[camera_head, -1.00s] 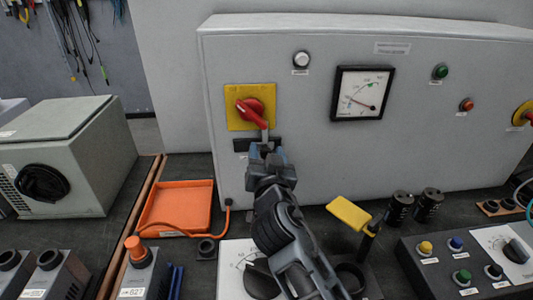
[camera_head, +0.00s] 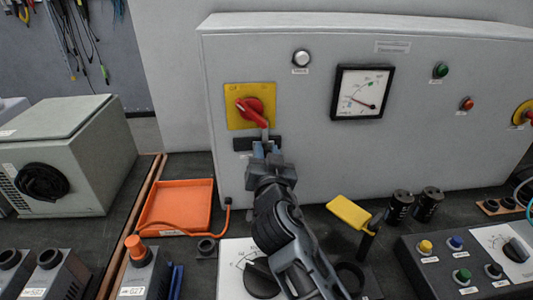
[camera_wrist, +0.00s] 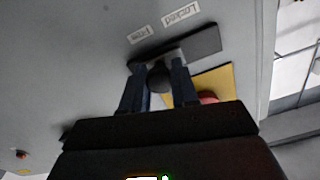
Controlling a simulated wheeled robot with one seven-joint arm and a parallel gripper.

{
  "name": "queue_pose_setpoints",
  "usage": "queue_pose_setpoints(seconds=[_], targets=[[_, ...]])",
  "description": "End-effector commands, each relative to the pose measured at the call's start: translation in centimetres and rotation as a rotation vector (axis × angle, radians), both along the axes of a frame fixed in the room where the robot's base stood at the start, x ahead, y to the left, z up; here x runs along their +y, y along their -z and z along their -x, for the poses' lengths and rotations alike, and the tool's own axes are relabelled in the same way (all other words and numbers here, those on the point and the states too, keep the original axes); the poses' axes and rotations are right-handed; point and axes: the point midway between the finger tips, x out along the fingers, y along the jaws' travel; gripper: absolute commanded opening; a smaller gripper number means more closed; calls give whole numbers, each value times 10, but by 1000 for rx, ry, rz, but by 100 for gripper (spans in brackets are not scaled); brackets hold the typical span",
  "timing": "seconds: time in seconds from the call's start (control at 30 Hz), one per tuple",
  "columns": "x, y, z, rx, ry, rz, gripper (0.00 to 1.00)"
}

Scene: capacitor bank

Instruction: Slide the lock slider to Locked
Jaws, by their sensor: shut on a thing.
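The lock slider is a small dark round knob (camera_wrist: 159,77) on a dark rail (camera_head: 243,144) on the grey cabinet front, just below the red rotary switch (camera_head: 251,108) on its yellow plate. My gripper (camera_head: 266,150) reaches up to the rail from below and is shut on the knob, with one finger on each side in the wrist view (camera_wrist: 158,85). In that view the rail (camera_wrist: 200,43) extends past the knob to the upper right. A "Locked" label (camera_wrist: 182,13) and a "Free" label (camera_wrist: 138,34) are beside the rail. The knob is nearer the "Free" end.
An analog meter (camera_head: 361,93) and a white lamp (camera_head: 301,57) are on the cabinet front. On the bench are an orange tray (camera_head: 178,207), a yellow-topped tool (camera_head: 349,212) and black cylinders (camera_head: 413,205). The cabinet face beside the rail is clear.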

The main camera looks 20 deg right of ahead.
Motion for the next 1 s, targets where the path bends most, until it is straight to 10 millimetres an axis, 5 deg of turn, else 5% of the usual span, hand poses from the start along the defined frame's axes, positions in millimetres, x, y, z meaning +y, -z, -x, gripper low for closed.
queue_pose_setpoints(seconds=[0.43,0.73,0.77,1.0], targets=[[31,3,-10,-2,-2,0,0],[35,0,-11,-1,-6,0,0],[36,0,-11,-1,-7,0,30],[35,0,-11,0,-5,0,53]])
